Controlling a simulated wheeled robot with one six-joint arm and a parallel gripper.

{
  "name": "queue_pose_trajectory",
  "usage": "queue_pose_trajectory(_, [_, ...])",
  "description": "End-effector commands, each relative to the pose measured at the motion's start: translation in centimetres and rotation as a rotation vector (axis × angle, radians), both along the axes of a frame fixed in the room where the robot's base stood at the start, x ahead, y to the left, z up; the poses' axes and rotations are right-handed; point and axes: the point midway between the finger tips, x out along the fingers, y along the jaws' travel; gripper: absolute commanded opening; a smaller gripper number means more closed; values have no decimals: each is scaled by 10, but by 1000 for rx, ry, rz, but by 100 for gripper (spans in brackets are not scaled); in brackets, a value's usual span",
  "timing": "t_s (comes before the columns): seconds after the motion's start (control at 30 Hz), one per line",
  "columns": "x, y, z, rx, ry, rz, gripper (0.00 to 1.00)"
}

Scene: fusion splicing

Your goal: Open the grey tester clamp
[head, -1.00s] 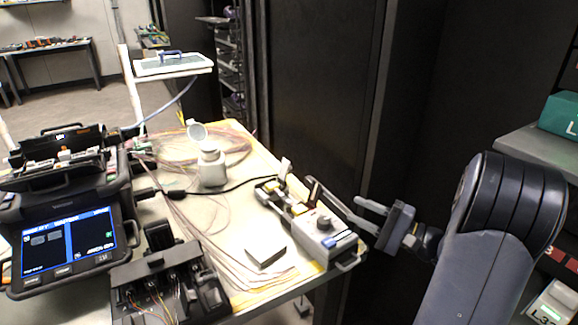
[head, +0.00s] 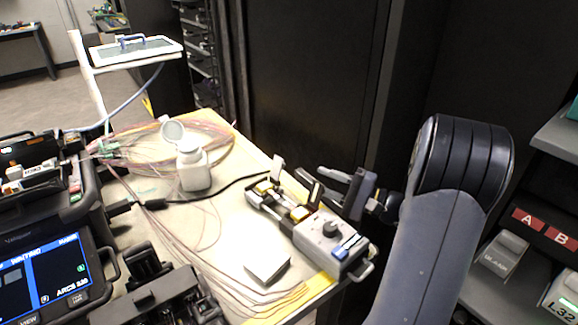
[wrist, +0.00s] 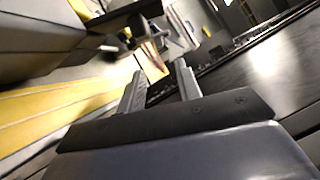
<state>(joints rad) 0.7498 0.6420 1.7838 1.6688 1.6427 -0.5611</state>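The grey tester (head: 332,243) sits at the right edge of the table in the head view, with a round dark knob and a blue label on top. Its clamp part (head: 268,196) extends toward the back left, with yellow pieces and upright dark levers. My gripper (head: 312,176) is open, its two fingers apart, level with the clamp's right side and close to a dark lever (head: 316,193). Contact cannot be told. In the wrist view the fingers (wrist: 160,78) are apart with nothing clearly between them. A blurred dark lever (wrist: 128,20) shows beyond them.
A splicer with a lit screen (head: 50,270) stands at the left. A white bottle (head: 194,168) with its lid up, loose fibres, and a small box (head: 267,267) are on the table. A dark cabinet (head: 310,80) rises behind. Shelves (head: 515,250) stand at the right.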

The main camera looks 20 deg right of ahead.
Motion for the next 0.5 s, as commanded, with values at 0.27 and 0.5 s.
queue_pose_trajectory(0.27, [36,38,6,-2,-2,5,33])
queue_pose_trajectory(0.5, [59,60,10,0,0,2,33])
